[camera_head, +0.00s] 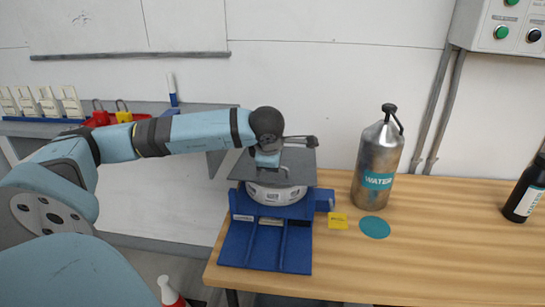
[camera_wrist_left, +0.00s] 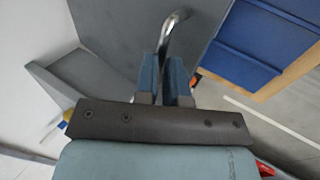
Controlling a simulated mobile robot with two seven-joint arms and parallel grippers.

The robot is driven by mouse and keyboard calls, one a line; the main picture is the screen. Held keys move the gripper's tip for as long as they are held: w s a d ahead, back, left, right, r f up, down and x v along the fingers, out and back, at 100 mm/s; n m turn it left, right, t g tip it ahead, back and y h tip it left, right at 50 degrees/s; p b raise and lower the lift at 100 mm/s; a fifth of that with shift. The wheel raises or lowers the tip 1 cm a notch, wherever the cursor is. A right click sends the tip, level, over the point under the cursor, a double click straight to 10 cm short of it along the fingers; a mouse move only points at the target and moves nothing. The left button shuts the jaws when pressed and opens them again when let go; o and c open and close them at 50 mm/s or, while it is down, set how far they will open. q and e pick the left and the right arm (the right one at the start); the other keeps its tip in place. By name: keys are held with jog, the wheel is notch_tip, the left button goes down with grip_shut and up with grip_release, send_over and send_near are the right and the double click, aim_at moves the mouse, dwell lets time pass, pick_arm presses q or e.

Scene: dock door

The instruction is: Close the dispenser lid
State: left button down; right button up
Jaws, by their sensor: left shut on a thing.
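The dispenser (camera_head: 265,245) is a blue unit with several front channels, at the left end of the wooden table. Its dark grey lid (camera_head: 300,165) lies above a white round body (camera_head: 250,193) and looks tilted. I cannot tell how far open it is. My left gripper (camera_head: 272,172) is over the lid. In the left wrist view the left gripper (camera_wrist_left: 167,65) is shut on a curved metal handle (camera_wrist_left: 172,28), with the grey lid (camera_wrist_left: 115,30) behind it. The wrist and forearm hide part of the lid's left side. My right gripper is in neither view.
A steel water bottle (camera_head: 377,165) stands right of the dispenser. A yellow tag (camera_head: 338,220) and a teal disc (camera_head: 375,227) lie near it. A dark bottle (camera_head: 525,190) stands at far right. The table (camera_head: 440,225) between the bottles is clear. A grey shelf (camera_head: 150,107) is behind my arm.

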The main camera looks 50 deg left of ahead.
pick_arm(q)
jog(key=c, duration=1.7)
grip_release()
jog(key=shift+s+d+f+p, duration=0.15)
jog(key=shift+s+p, duration=0.05)
jog(key=shift+p, duration=0.15)
jog(key=shift+o, duration=1.1)
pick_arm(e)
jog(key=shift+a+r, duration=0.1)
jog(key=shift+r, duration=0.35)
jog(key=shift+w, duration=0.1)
pick_arm(q)
jog(key=p+v, duration=0.2)
jog(key=v, duration=1.1)
jog(key=shift+s+r, duration=0.15)
jog(key=shift+r, duration=0.2)
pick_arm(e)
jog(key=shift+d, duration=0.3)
pick_arm(q)
jog(key=shift+d, duration=0.2)
